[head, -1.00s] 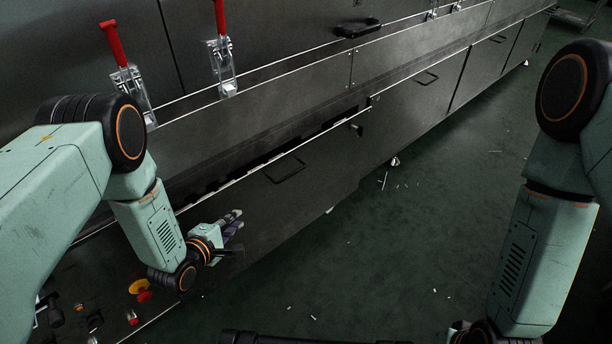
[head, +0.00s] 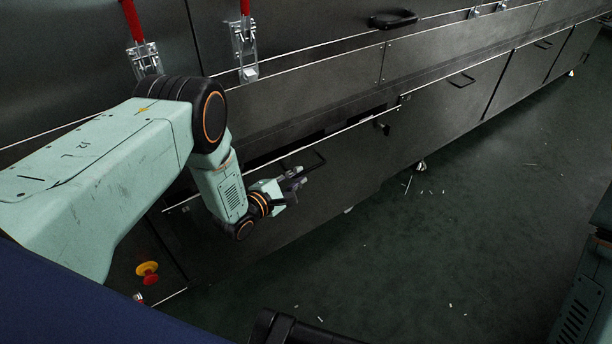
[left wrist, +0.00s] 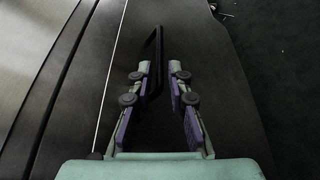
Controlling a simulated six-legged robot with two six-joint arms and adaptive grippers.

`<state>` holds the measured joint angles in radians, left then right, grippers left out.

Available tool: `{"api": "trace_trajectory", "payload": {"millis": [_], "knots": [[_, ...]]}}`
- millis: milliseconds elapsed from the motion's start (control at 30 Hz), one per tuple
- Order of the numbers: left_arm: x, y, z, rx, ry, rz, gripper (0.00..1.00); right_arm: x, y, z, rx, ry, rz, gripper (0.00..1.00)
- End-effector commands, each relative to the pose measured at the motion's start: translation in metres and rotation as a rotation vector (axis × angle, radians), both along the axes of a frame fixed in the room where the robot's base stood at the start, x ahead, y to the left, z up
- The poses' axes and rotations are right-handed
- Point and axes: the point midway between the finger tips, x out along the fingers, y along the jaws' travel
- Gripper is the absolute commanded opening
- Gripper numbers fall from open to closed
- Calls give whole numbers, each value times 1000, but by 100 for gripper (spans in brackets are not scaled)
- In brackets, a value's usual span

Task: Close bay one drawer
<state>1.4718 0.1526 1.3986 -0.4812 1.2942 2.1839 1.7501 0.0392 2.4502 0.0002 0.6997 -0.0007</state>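The bay one drawer (head: 350,170) is a dark front panel on the lower part of the dryer. A dark gap shows along its top edge, so it stands out from the machine. Its black bar handle (head: 318,160) is by my left gripper (head: 297,180). In the left wrist view the left gripper (left wrist: 158,68) is open, its two purple-padded fingers apart. The handle (left wrist: 158,45) shows between and beyond the fingertips, close to the left finger; I cannot tell whether they touch. My right gripper is out of view.
Red-handled latches (head: 245,50) and another black handle (head: 393,19) are on the upper panels. A yellow and red button (head: 147,270) is at lower left. The green floor (head: 450,230) is open, with small pale scraps.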

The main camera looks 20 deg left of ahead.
Motion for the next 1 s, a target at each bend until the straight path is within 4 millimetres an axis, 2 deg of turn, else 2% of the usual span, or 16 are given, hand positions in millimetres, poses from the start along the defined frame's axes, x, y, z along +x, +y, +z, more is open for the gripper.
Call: {"api": "trace_trajectory", "payload": {"millis": [100,300,567,800,1000], "knots": [[16,-7,-5,2,-2,-3,18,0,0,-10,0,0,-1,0],[31,-13,-7,1,-1,-3,18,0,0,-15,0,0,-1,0],[34,-15,-6,1,0,-5,18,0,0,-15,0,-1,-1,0],[34,-15,-7,1,0,-5,0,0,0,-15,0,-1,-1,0],[34,-15,-7,1,1,-4,0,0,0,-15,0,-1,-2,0]]}}
